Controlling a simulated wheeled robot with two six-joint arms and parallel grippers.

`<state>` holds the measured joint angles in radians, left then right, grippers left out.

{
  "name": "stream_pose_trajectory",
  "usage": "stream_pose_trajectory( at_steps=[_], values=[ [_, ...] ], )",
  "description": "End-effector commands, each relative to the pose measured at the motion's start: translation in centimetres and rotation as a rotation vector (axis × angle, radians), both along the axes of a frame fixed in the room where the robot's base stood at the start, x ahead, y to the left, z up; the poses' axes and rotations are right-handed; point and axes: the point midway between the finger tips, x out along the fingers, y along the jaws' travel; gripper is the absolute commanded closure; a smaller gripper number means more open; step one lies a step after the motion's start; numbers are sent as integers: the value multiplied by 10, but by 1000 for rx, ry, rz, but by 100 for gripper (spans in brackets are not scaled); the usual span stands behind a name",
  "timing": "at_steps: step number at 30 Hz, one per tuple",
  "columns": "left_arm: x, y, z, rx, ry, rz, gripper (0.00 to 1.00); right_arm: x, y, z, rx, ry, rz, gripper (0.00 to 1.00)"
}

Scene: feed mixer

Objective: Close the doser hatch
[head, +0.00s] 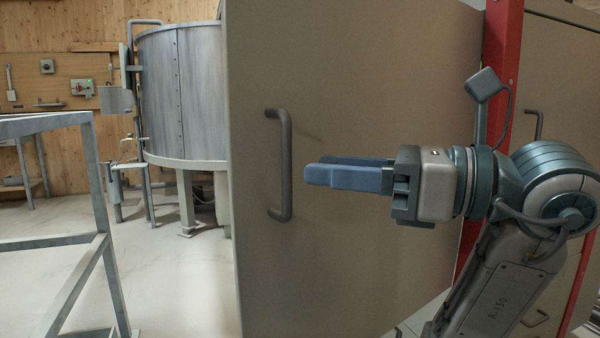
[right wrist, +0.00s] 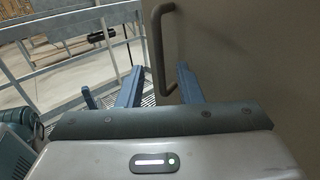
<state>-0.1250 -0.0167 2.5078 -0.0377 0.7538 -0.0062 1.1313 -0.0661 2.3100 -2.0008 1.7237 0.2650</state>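The hatch is a large beige panel (head: 370,70) in the head view. It stands swung out from a red post, with its free edge on the left. A dark grey bar handle (head: 287,165) is upright near that edge. My right gripper (head: 312,171) points left at the handle's middle height, its blue fingertips just right of the bar. In the right wrist view the fingers (right wrist: 160,68) are apart, and the handle (right wrist: 157,45) shows between and beyond them, with nothing gripped. The panel (right wrist: 230,50) fills the right side there. My left gripper is not in view.
The red post (head: 500,60) stands right of the panel, behind my right arm. A metal railing (head: 100,190) stands at the left. A grey cylindrical tank (head: 185,90) on legs is behind. The pale floor (head: 180,280) between railing and panel is clear.

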Motion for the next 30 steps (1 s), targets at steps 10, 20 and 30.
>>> stream_pose_trajectory(
  at_steps=[10, 20, 30],
  values=[
    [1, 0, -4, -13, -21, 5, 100, 13, 32, -1, 2, 1, 3, 68],
    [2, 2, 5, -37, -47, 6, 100, 17, 41, 0, -1, 2, 0, 68],
    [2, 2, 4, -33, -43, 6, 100, 17, 40, 0, -1, 2, 0, 100]
  ],
)
